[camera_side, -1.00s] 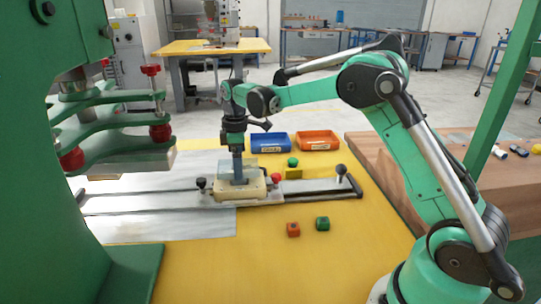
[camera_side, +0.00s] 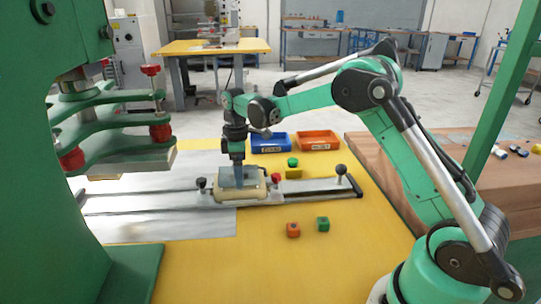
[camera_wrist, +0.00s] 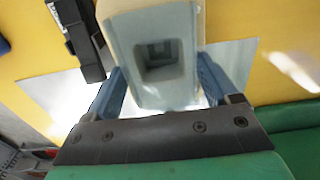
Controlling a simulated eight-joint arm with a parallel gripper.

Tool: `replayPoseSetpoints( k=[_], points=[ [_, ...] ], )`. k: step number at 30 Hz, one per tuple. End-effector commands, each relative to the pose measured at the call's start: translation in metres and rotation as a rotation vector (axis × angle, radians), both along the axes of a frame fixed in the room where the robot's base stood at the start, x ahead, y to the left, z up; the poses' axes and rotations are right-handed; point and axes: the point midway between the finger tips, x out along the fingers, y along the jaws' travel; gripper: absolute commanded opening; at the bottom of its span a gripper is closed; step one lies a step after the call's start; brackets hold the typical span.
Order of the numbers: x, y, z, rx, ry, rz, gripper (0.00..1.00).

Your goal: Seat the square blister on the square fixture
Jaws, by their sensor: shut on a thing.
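My gripper (camera_side: 238,167) points down over the sliding carriage, its blue fingers on either side of the pale, clear square blister (camera_side: 227,180). In the wrist view, my gripper (camera_wrist: 162,82) is shut on the blister (camera_wrist: 160,88), and a square recess shows through it. The cream square fixture (camera_side: 245,198) is directly beneath, on the carriage; its cream edge also shows in the wrist view (camera_wrist: 118,8). The blister is at or just above the fixture. I cannot tell whether it touches all round.
The green press (camera_side: 110,160) stands left of the carriage. A black knob (camera_side: 201,183) and a red knob (camera_side: 276,178) flank the fixture. Blue (camera_side: 271,148) and orange (camera_side: 318,145) bins stand behind. Orange (camera_side: 293,230) and green (camera_side: 323,224) pieces lie in front on the yellow table.

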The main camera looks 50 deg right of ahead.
Motion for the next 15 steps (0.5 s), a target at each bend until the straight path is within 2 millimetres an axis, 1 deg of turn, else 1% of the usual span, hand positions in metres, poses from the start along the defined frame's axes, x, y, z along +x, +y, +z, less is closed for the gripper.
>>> replayPoseSetpoints(
  k=[13, 14, 15],
  points=[
    [-0.0002, 0.0000, -0.0030, 0.000, 0.000, 0.000, 0.47],
    [-0.0002, 0.0000, -0.0030, 0.000, 0.000, 0.000, 0.83],
    [-0.0001, 0.0000, -0.0030, 0.000, 0.000, 0.000, 0.94]
  ],
)
